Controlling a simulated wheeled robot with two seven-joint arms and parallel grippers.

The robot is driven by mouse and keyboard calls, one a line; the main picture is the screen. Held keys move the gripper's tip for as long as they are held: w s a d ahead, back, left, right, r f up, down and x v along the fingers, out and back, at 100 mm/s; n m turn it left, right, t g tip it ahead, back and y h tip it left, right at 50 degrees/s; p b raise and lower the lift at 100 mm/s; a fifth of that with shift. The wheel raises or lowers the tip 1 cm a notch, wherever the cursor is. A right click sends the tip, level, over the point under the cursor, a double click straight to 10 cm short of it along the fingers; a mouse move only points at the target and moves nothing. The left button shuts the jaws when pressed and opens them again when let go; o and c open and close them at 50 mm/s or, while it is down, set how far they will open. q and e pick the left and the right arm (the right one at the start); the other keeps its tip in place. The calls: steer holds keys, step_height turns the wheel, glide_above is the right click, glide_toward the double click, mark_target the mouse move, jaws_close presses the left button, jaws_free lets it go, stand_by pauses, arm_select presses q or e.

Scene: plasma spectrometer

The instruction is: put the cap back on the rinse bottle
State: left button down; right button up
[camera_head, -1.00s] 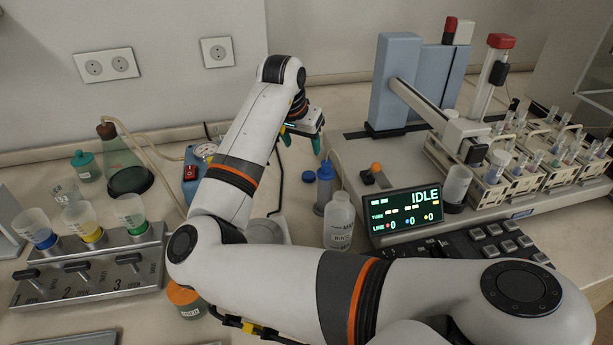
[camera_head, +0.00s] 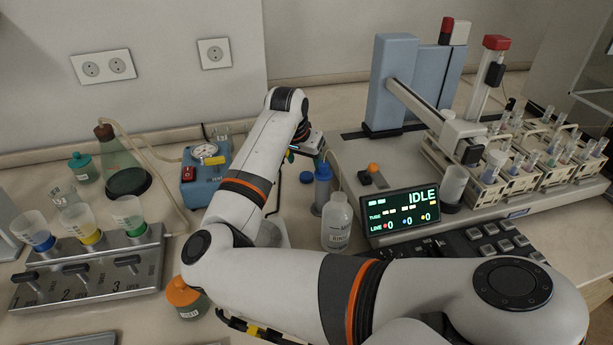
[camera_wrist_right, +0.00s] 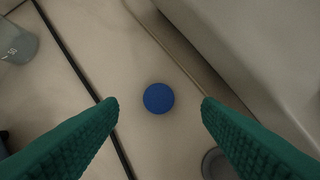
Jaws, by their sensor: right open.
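The rinse bottle (camera_head: 337,224) is a whitish bottle with a bare neck, standing upright in front of the analyser, left of its display. A small round blue cap (camera_head: 306,177) lies on the bench behind it to the left. In the right wrist view the blue cap (camera_wrist_right: 158,98) appears between my fingers, below them and apart from both. My right gripper (camera_head: 305,156) is open and empty above the cap, its green fingers partly hidden by its wrist in the head view. My left gripper is not in view.
A blue-topped bottle (camera_head: 322,187) stands close beside the cap and the rinse bottle. The analyser base (camera_head: 365,160) is to the right. A blue gauge box (camera_head: 205,172) stands left of my right arm. An orange-capped jar (camera_head: 186,297) is near the front.

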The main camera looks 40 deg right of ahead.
mark_target(306, 175)
steer(key=x, duration=0.5)
steer(key=shift+a+f, duration=0.2)
steer(key=shift+a, duration=0.1)
steer(key=c, duration=1)
